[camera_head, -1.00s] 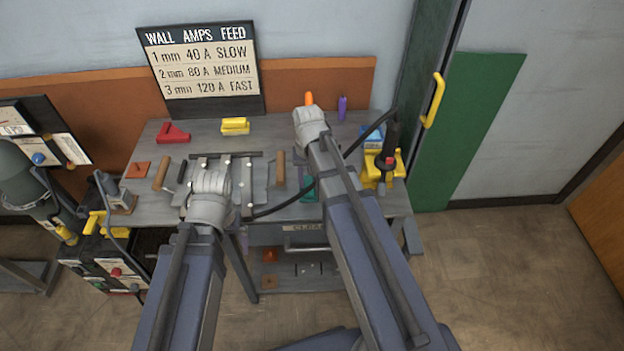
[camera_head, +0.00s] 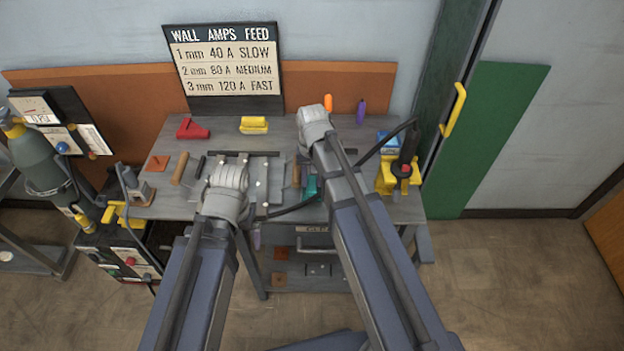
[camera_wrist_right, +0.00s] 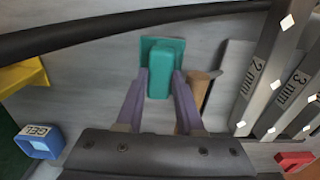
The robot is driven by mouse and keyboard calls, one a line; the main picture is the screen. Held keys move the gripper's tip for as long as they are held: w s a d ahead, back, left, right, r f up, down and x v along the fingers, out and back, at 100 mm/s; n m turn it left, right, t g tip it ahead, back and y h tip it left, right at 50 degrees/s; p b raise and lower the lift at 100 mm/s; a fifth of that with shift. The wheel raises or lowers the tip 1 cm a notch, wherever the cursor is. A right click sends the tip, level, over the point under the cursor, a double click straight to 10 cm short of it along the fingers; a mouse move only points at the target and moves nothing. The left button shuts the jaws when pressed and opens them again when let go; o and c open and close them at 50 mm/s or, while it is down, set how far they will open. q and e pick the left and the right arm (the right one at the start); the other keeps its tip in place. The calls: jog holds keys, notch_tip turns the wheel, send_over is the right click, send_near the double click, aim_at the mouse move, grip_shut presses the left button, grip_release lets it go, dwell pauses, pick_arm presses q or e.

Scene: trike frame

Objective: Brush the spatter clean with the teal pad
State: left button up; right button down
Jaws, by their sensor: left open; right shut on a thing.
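The teal pad (camera_wrist_right: 160,72) is between the two purple fingers of my right gripper (camera_wrist_right: 159,88) in the right wrist view. The gripper is shut on it. The pad also shows in the head view (camera_head: 311,187), partly behind my right arm. Metal plates marked 2 mm (camera_wrist_right: 255,75) and 3 mm (camera_wrist_right: 285,92) lie to the right of the pad in the wrist view, apart from it. Small white spots (camera_wrist_right: 287,22) dot them; I cannot tell for sure that these are the spatter. My left gripper (camera_head: 226,182) is over the plates' left part, its fingers hidden by its wrist.
A black cable (camera_wrist_right: 90,32) crosses near the pad. A wooden handle (camera_wrist_right: 198,88) lies right beside it. A yellow stand (camera_head: 385,180) holds a torch at the table's right. A red block (camera_head: 192,128) and a yellow block (camera_head: 254,125) are at the back.

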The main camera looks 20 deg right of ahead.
pick_arm(q)
jog(key=shift+r+p, duration=2.05)
jog(key=shift+r, duration=0.35)
pick_arm(e)
jog(key=shift+r, duration=2.45)
notch_tip(320, 180, up, 3)
jog(key=p, duration=0.3)
jog(key=shift+r, duration=0.1)
pick_arm(q)
notch_tip(320, 180, up, 3)
jog(key=shift+c, duration=0.2)
